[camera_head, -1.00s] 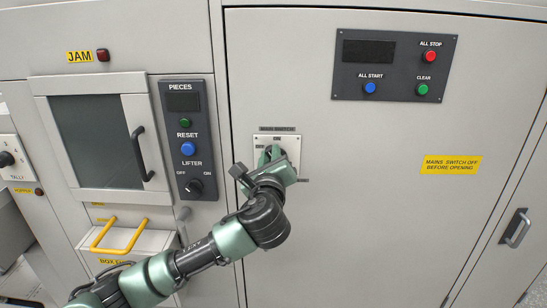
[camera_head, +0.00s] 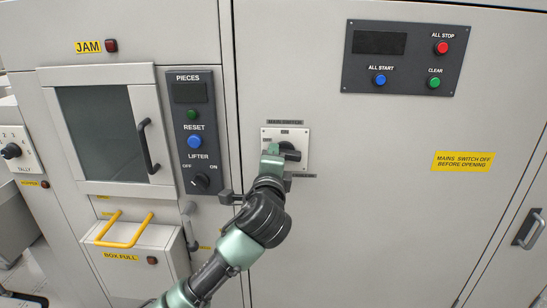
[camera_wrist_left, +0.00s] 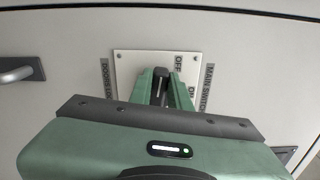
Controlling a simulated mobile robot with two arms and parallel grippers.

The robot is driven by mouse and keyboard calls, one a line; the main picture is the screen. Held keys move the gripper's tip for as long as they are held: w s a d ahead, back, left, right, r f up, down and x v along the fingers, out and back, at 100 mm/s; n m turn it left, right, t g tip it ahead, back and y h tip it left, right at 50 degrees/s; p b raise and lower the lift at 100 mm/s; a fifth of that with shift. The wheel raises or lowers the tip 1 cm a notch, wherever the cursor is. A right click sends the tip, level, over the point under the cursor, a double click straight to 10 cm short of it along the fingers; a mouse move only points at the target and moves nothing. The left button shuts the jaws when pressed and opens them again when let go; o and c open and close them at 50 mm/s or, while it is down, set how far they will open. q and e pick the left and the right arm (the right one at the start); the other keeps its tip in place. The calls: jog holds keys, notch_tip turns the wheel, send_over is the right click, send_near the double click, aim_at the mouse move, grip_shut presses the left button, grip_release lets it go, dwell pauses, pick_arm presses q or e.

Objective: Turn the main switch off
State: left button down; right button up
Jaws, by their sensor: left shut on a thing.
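The main switch has a pale square plate (camera_head: 298,164) on the cabinet door, with a black handle (camera_head: 291,154) at its middle. The handle lies roughly level across the plate, partly hidden by my gripper. My left gripper (camera_head: 272,153) is at the plate, shut on the handle. In the left wrist view, the dark handle (camera_wrist_left: 161,83) sits between the two green fingers of the left gripper (camera_wrist_left: 160,88). The OFF and ON labels show beside the fingers there. My right gripper is not in view.
A dark panel (camera_head: 400,75) with ALL START, CLEAR and ALL STOP buttons is at upper right. The PIECES panel (camera_head: 208,108) with the lifter knob (camera_head: 200,181) is left of my arm. A yellow handle (camera_head: 124,236) juts out at lower left.

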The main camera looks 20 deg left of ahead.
pick_arm(q)
jog(key=shift+f+n, duration=0.25)
jog(key=shift+n, duration=0.45)
jog(key=c, duration=1.3)
grip_release()
jog(key=b+v, duration=0.2)
jog(key=v, duration=0.5)
jog(key=shift+s+d, duration=0.1)
jog(key=shift+s, duration=0.3)
